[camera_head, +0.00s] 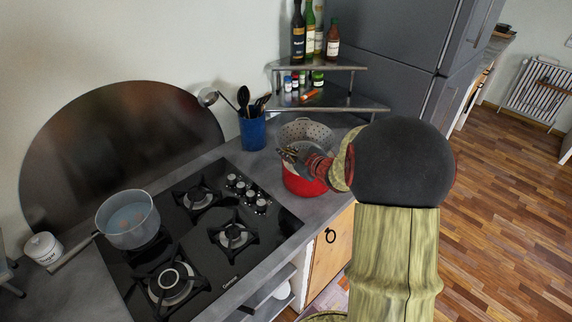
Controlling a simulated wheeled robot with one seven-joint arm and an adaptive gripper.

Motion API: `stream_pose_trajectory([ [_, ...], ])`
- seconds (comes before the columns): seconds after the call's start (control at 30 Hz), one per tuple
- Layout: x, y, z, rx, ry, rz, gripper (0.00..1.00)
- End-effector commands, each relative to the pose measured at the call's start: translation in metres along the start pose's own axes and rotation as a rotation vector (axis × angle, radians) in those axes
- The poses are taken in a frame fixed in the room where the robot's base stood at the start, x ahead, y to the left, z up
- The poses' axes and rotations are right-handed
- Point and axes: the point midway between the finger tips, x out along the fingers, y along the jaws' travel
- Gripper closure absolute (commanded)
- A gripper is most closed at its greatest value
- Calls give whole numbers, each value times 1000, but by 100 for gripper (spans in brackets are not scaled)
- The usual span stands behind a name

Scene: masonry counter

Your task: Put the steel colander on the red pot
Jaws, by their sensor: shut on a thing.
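The steel colander (314,131), grey with small holes in its wall, is at the right end of the counter. The red pot (297,185) is directly below it in the picture. The colander appears over or in the pot's mouth; whether it rests there or is held just above cannot be told. My gripper (284,152) is shut on the colander at its near left rim. My wrist and arm hide the right side of the pot and the front of the colander.
A blue utensil holder (253,132) stands close behind left. A corner shelf (338,101) with bottles and jars is behind. The black hob (215,215) is at left, with a steel pan (128,232) on it. The counter's front edge is close to the pot.

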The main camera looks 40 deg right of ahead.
Motion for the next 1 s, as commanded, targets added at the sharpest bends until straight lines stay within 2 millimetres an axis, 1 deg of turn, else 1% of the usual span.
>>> stream_pose_trajectory([
  [0.17,10,0,8,-2,2,1,100],
  [0.3,17,-7,23,-2,2,1,100],
  [0.43,21,-12,32,-2,2,1,100],
  [0.73,20,-11,31,-2,2,1,100],
  [1.0,23,-15,38,-2,2,1,100],
])
